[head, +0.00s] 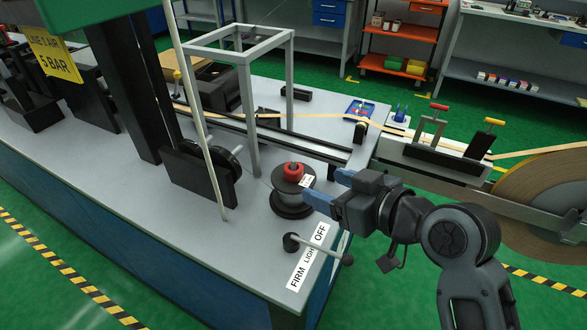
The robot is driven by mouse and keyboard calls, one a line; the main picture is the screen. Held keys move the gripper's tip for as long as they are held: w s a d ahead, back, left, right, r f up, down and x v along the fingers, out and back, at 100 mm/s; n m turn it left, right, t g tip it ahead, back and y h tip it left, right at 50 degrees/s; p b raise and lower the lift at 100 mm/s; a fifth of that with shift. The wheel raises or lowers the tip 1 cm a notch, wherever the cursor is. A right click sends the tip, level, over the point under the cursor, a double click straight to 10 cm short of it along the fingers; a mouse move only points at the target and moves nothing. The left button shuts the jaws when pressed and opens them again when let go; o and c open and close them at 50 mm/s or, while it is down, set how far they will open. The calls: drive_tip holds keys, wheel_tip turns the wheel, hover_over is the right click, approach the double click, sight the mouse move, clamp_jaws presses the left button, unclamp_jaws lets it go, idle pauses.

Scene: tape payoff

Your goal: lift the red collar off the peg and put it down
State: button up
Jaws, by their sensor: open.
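The red collar (292,174) sits around the peg, on top of a dark round spool with a grey upper face (279,187), near the right part of the grey bench. Only the peg's dark tip seems to show in the collar's opening. My gripper (329,190) is open and empty, with two blue fingertips pointing left. It is just right of the collar and spool in the picture. One fingertip overlaps the spool's right edge in view; I cannot tell whether they touch.
A lever with a black knob (291,241) and a "FIRM LIGHT OFF" label (309,256) lie in front of the spool. A pale slanted rod (205,130) and a grey frame (246,112) stand to the left. A tan tape (300,115) runs behind. Bare bench lies at front left.

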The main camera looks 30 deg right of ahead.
sight(295, 169)
drive_tip(key=w, duration=0.2)
drive_tip(key=w+a+p, duration=0.1)
drive_tip(key=w, duration=0.1)
drive_tip(key=w+f, duration=0.1)
drive_tip(key=w, duration=0.2)
drive_tip(key=shift+w+a+p, duration=0.1)
drive_tip(key=shift+a+p, duration=0.2)
drive_tip(key=shift+a, duration=0.1)
drive_tip(key=shift+w+a+f, duration=0.15)
drive_tip(key=shift+w, duration=0.2)
drive_tip(key=c, duration=1.1)
drive_tip(key=shift+c, duration=0.2)
